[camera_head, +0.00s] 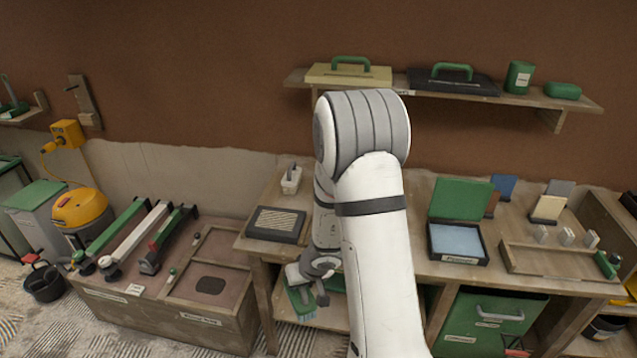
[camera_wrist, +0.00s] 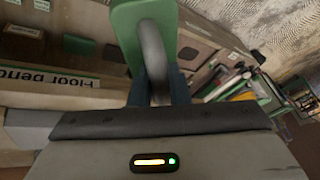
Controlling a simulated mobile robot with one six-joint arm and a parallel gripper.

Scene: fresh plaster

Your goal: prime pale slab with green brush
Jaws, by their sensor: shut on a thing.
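My gripper (camera_head: 316,284) is low in front of the workbench, left of my forearm. In the wrist view my gripper (camera_wrist: 158,88) is shut on the grey arched handle of a green flat-backed tool, which looks like the green brush (camera_wrist: 124,30). The green brush (camera_head: 299,304) also shows in the head view, partly covered by my gripper, above a low shelf under the bench. Its working face is hidden in the wrist view. A cream slab (camera_head: 548,208), likely the pale slab, leans at the back right of the bench, beside grey and blue slabs.
The bench (camera_head: 412,270) carries a dark tray with a patterned panel (camera_head: 276,224), an open green-lidded box with a pale blue pad (camera_head: 457,243), and a wooden tray (camera_head: 552,264). A low floor bench (camera_head: 150,306) with long tools stands left. A wall shelf (camera_head: 545,103) is above.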

